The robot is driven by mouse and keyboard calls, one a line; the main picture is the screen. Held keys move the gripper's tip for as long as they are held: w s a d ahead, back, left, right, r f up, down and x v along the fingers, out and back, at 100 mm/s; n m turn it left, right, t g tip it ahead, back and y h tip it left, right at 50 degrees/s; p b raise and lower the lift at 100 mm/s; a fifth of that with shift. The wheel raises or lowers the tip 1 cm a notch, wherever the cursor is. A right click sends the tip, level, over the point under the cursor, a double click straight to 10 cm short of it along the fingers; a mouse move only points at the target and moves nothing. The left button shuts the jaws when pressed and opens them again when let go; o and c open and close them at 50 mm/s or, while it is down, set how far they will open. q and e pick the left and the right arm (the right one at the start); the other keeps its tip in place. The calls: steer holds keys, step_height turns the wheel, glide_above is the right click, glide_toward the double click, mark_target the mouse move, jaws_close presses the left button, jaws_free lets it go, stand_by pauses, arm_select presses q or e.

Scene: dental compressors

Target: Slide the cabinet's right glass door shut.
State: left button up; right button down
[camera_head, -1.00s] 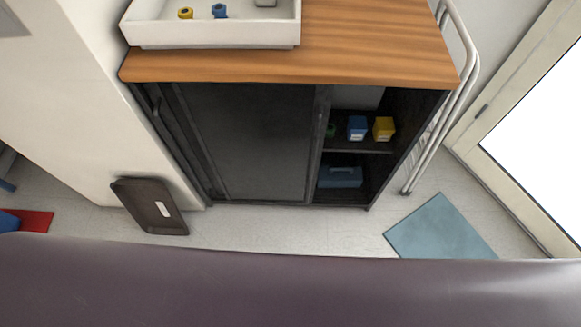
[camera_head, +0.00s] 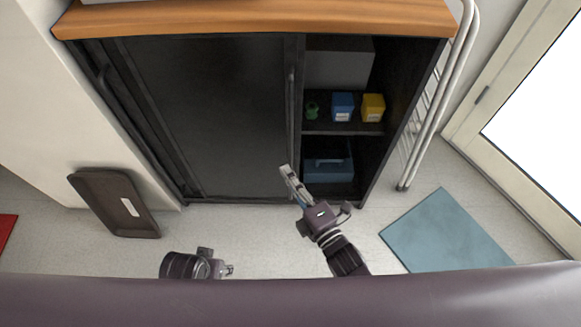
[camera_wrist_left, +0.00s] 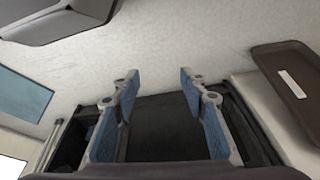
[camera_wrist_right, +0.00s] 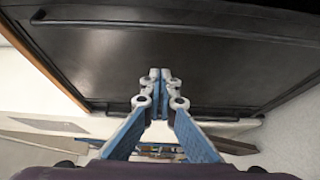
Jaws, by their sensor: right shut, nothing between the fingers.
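The black cabinet (camera_head: 115,122) stands ahead with its right half open. The right glass door (camera_head: 215,110) is a dark panel slid to the left, with a vertical handle (camera_head: 291,95) near its right edge. My right gripper (camera_head: 286,169) is shut and empty, in front of the lower right edge of the door; I cannot tell whether it touches. In the right wrist view the shut fingertips (camera_wrist_right: 160,76) point at a dark panel with bar handles. My left gripper (camera_head: 228,270) is low in front of the cabinet; its fingers (camera_wrist_left: 154,85) are apart and empty.
The open shelves hold a blue box (camera_head: 343,106), a yellow box (camera_head: 373,107), a green item (camera_head: 312,109) and a blue case (camera_head: 328,167). A brown tray (camera_head: 112,204) leans at the left. A white rail (camera_head: 436,95) stands right. A blue mat (camera_head: 446,232) lies on the floor.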

mark_target(291, 148)
steer(key=b+x, duration=0.2)
steer(key=x, duration=0.7)
arm_select(q)
steer(key=shift+w+r+p, duration=0.15)
steer(key=shift+r+p, duration=0.05)
steer(key=shift+r, duration=1)
steer(key=shift+w+r+p, duration=0.15)
steer(key=shift+r+p, duration=0.05)
steer(key=shift+r, duration=1)
arm_select(e)
steer(key=shift+w+d+f, duration=0.1)
steer(key=shift+w+d, duration=0.05)
steer(key=shift+d, duration=0.9)
steer(key=shift+w+d, duration=0.1)
steer(key=shift+d, duration=0.95)
